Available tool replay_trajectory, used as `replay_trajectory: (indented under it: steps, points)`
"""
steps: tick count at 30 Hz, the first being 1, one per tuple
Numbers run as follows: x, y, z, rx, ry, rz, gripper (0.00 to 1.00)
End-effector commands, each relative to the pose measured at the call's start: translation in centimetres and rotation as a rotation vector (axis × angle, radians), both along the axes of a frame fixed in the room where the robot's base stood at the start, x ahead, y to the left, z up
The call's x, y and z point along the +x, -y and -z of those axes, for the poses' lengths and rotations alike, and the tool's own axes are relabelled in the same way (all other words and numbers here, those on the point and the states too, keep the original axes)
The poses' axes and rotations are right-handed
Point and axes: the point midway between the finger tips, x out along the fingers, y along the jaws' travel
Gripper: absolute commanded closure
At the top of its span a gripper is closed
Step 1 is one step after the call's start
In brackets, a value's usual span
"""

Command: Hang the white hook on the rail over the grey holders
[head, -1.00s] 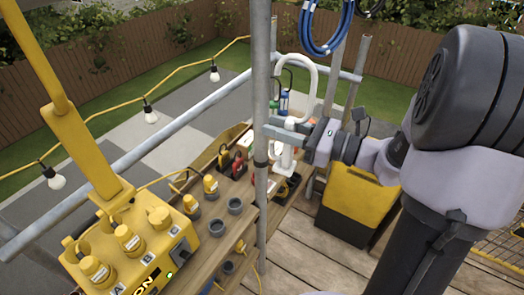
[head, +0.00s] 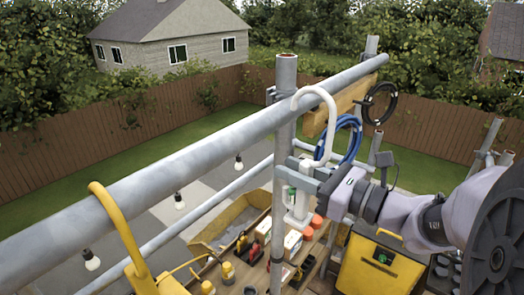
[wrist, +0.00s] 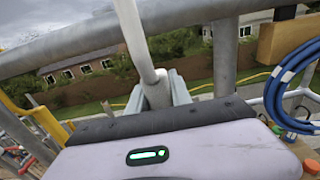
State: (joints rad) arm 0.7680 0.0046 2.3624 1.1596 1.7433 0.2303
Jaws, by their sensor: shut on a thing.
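My gripper (head: 302,168) is shut on the body of the white hook (head: 331,122) and holds it upright beside the grey post. The hook's curved top is level with the grey rail (head: 200,150), its tip pointing left. The curve overlaps the rail in the head view; I cannot tell whether it is around the rail or in front of it. In the wrist view the white stem (wrist: 134,38) rises past the near side of the rail (wrist: 75,48) and leaves the top of the picture. The grey holders barely show at the head view's bottom edge.
A grey post (head: 286,85) stands close by the hook. A yellow hanger (head: 118,222) loops over the rail at left. A blue cable coil (head: 342,140) and a black coil (head: 381,103) hang at right. A yellow bin (head: 378,268) stands below.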

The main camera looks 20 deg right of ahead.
Motion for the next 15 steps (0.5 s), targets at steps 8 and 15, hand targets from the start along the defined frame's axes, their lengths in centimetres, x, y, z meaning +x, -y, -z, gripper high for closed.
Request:
replay_trajectory:
  steps: [8,15]
  points:
    - [2.5,-1.9,-0.1,0.001,-0.001,-0.002,1.00]
    - [4.7,-3.5,-0.1,0.001,-0.001,-0.003,1.00]
